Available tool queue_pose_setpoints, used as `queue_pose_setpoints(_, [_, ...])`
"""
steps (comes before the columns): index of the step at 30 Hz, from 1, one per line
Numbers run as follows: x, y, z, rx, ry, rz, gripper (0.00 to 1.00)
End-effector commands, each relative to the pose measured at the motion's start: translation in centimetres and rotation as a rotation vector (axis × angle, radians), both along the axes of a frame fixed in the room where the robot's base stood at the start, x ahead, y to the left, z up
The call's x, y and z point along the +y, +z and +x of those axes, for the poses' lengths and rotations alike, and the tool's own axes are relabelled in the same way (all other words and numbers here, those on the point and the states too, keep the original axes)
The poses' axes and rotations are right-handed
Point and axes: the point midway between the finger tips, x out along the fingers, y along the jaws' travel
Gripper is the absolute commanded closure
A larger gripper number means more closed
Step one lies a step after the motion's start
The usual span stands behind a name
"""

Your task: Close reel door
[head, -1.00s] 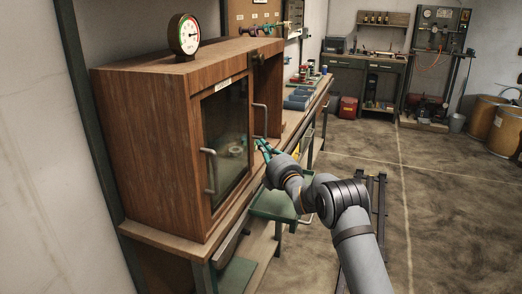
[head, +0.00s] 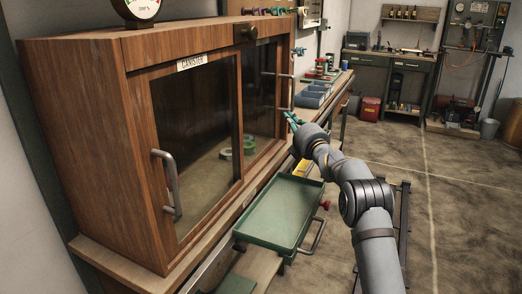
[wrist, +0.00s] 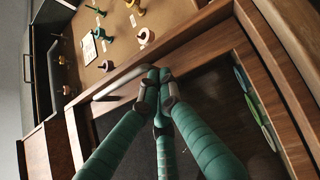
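A wooden cabinet (head: 78,150) has two glass doors. The left door has a CANISTER label (head: 192,62) and a grey handle (head: 168,182). The right door (head: 259,90) has a grey bar handle (head: 291,88); it looks shut or nearly shut, but I cannot tell if a gap remains. My gripper (head: 291,120) is at the lower end of that handle. In the wrist view, my gripper's teal fingers (wrist: 158,78) come together at the tips, beside the handle (wrist: 112,92). I cannot tell whether they touch or hold it. Green rolls (head: 248,146) show behind the glass.
A green tray (head: 280,210) sticks out below the cabinet, with a red knob (head: 325,204) near it. A pegboard with spools (wrist: 105,35) is beyond the cabinet. Blue bins (head: 313,98) stand on the bench. The floor (head: 450,210) to the right is open.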

Motion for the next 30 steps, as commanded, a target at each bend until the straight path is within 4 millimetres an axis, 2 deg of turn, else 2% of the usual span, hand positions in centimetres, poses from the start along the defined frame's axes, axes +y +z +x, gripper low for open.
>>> queue_pose_setpoints(20, [0.0, 0.2, -0.1, -0.008, -0.001, 0.002, 1.0])
queue_pose_setpoints(30, [1.4, -1.6, -2.4, -0.003, 0.003, -0.001, 1.0])
